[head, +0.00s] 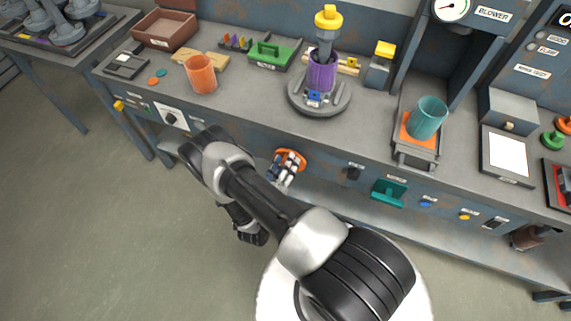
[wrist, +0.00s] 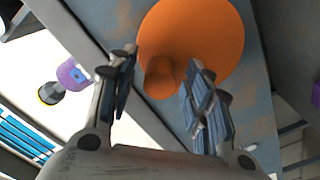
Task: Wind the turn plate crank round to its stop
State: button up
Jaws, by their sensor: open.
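The crank (head: 284,153) is an orange disc on the bench's front face, below the turn plate (head: 336,103). In the wrist view the crank disc (wrist: 205,35) fills the top middle, and its round orange knob (wrist: 160,78) sticks out towards me. My gripper (head: 287,169) is at the crank and partly hides it in the head view. In the wrist view my gripper (wrist: 162,72) is open, with one finger on each side of the knob. I cannot tell whether either finger touches it. A purple shell (head: 322,72) stands upright on the turn plate.
An orange cup (head: 201,74) stands on the bench at left, and a teal cup (head: 428,117) stands on a pad at right. A teal handle (head: 388,193) and several small knobs lie along the front face, right of the crank. The floor in front is clear.

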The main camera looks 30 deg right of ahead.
jog(key=shift+c, duration=0.6)
jog(key=c, duration=1)
